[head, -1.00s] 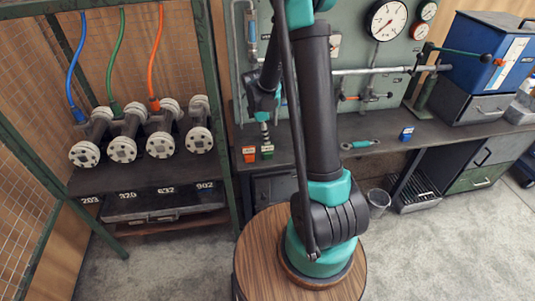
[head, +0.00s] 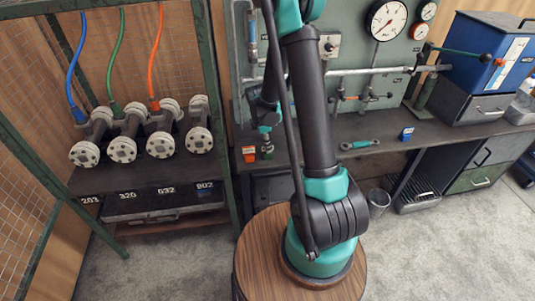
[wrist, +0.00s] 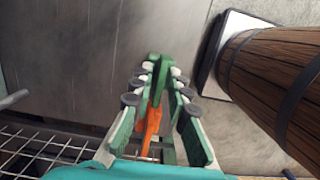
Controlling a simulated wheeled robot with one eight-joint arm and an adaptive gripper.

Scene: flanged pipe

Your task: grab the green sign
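The green sign (head: 267,155) stands on the dark bench near its left end, beside an orange sign (head: 249,154). My gripper (head: 266,142) points down right over the green sign and partly hides it in the head view. In the wrist view my fingers (wrist: 161,85) look apart, with green pads along their inner sides. A green piece (wrist: 158,68), seemingly the green sign, shows between the fingertips. An orange piece (wrist: 150,125) shows between the fingers, lower in the picture. Whether the pads touch the sign cannot be told.
A grey pipe panel (head: 350,75) stands behind. A rack with flanged pipes (head: 122,149) and coloured hoses is at left, its green post close to my gripper.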

